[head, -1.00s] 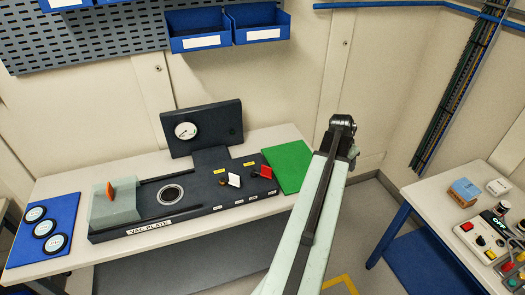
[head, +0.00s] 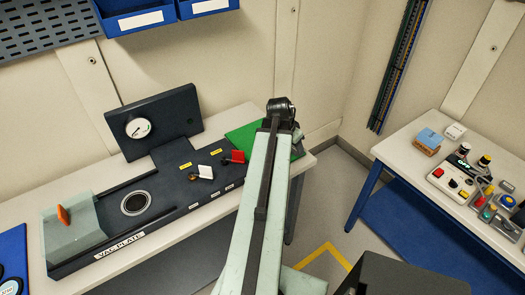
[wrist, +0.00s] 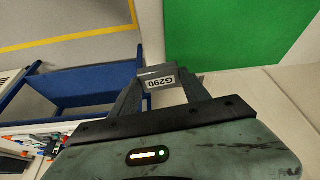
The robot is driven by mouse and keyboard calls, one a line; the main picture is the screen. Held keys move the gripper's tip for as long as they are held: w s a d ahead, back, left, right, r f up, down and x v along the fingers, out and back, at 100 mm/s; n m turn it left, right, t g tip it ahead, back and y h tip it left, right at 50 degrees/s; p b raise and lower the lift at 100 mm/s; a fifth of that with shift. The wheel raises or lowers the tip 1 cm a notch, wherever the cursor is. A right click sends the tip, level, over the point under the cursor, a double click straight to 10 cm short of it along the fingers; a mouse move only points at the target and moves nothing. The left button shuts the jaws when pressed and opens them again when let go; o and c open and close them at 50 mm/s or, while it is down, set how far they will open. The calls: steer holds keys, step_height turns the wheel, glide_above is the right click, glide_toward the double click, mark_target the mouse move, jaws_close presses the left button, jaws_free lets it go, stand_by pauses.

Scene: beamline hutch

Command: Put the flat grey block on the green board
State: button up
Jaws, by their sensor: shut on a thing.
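A grey block (wrist: 156,71) with a white label reading G290 is between the fingers of my gripper (wrist: 161,79) in the wrist view. The gripper is shut on it. The green board (wrist: 225,32) fills the upper middle and right of the wrist view, just beyond the block; I cannot tell the height between them. In the head view the green board (head: 243,137) lies at the right end of the bench, its right part covered by my arm. The gripper and block are hidden behind my arm there.
The dark VAC PLATE panel (head: 160,200) with switches and a gauge (head: 138,128) stands left of the board on the bench. A second table (head: 395,150) with a control box and small items is at the right. Floor shows between the tables.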

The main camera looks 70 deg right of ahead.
steer(key=s+a+f+m+b, duration=0.1)
steer(key=s+a+f+b, duration=0.1)
steer(key=a+f, duration=0.15)
steer(key=shift+g, duration=0.3)
steer(key=w+d, duration=0.2)
steer(key=w, duration=0.2)
steer(key=w+d+f, duration=0.1)
steer(key=w+d, duration=0.2)
steer(key=w, duration=0.1)
steer(key=w+d+b, duration=0.1)
steer(key=w+d, duration=0.2)
steer(key=w, duration=0.2)
steer(key=shift+f, duration=0.2)
steer(key=f+b, duration=0.4)
steer(key=shift+w, duration=0.2)
steer(key=shift+r+p, duration=0.25)
steer(key=shift+p, duration=0.05)
steer(key=shift+f, duration=0.2)
steer(key=o, duration=1.5)
steer(key=shift+c, duration=0.2)
